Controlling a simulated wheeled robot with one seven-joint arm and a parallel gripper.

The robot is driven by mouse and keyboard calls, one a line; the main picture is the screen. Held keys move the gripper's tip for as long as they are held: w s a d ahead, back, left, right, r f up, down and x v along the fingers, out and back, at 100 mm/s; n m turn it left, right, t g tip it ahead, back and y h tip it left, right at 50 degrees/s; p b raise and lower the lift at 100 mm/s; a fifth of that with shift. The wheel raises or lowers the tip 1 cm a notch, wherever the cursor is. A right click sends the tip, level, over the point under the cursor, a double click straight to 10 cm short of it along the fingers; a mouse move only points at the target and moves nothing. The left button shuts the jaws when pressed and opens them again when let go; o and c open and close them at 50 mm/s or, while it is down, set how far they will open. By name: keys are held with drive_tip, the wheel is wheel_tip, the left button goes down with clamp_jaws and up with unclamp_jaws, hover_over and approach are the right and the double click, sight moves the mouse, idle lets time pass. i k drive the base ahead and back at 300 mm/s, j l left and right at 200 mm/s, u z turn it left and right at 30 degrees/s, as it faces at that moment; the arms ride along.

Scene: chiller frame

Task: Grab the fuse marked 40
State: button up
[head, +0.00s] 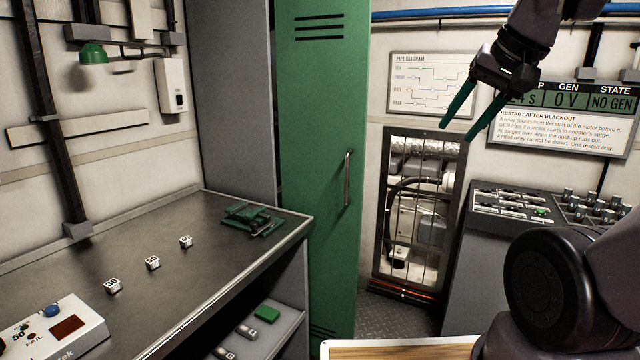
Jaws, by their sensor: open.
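My gripper (459,131) is at the upper right, open and empty, its two dark green fingers pointing down and left. It hangs in the air in front of the back wall, well away from the bench. No fuse marked 40 can be read. Three small white cubes with dark marks, the near cube (112,286), the middle cube (152,263) and the far cube (186,241), stand apart in a row on the bench. Grey pieces with white ends, one (247,331) and another (222,352), lie on the shelf below. All their marks are too small to read.
The grey bench (110,240) also holds green flat parts (252,218) and a white tester (60,335). A green block (267,313) lies on the lower shelf. A tall green locker door (318,150) stands right of the bench. A control console (525,208) is at right.

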sight(185, 241)
drive_tip(key=u, duration=1.3)
drive_tip(key=i+l+z, duration=0.15)
drive_tip(key=i+z, duration=0.15)
drive_tip(key=z, duration=0.15)
drive_tip(key=i+z, duration=0.45)
drive_tip(key=k, duration=0.1)
